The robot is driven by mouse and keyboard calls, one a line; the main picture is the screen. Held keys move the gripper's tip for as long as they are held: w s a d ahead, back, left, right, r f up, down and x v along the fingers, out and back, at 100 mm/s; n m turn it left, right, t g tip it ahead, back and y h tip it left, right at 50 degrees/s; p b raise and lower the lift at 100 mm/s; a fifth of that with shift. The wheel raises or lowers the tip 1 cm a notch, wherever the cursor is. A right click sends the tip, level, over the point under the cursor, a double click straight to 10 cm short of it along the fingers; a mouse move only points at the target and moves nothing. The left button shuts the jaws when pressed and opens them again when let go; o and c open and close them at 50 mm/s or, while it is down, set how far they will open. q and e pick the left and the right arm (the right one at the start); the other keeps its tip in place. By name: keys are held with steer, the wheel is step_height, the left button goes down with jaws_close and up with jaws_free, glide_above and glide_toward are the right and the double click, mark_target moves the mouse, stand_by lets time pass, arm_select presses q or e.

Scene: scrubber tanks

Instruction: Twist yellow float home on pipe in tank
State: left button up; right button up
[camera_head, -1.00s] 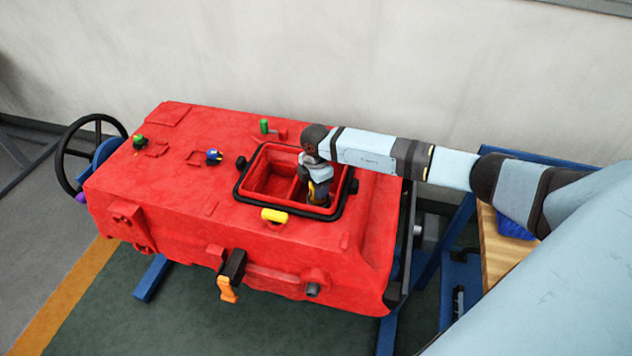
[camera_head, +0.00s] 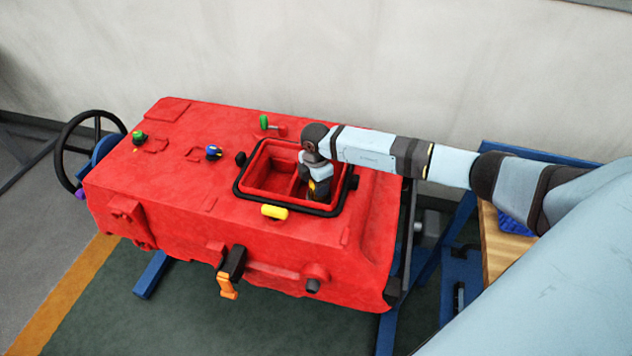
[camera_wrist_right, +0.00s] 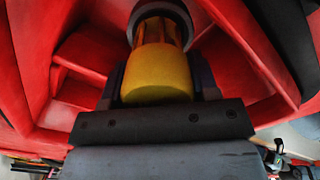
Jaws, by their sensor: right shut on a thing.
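The red tank (camera_head: 150,190) has a square opening with a black rim (camera_head: 240,192), and its inside shows red walls and a divider. My right arm reaches in from the right, and my right gripper (camera_head: 316,192) points down into the right part of the opening. In the right wrist view my right gripper (camera_wrist_right: 158,95) is shut on the yellow float (camera_wrist_right: 157,72). The float's far end meets a round grey pipe end (camera_wrist_right: 160,20), with a brassy part between them. How far the float is seated cannot be told. My left gripper is not in view.
A yellow handle (camera_head: 274,212) sits at the opening's front edge. Green (camera_head: 139,137) and blue (camera_head: 213,152) knobs stand on the tank top. An orange-handled lever (camera_head: 228,288) hangs in front. A wooden-topped blue bench (camera_head: 500,255) stands at the right.

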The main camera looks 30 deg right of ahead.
steer(key=shift+w+r, duration=0.15)
steer(key=shift+r, duration=0.05)
stand_by(0.4)
steer(key=o, duration=1)
steer(key=shift+r, duration=0.1)
steer(key=o, duration=0.3)
steer(key=shift+p, duration=0.35)
steer(key=shift+r+p, duration=1.75)
steer(key=shift+r, duration=0.4)
steer(key=shift+r+p, duration=2)
steer(key=shift+r, duration=0.45)
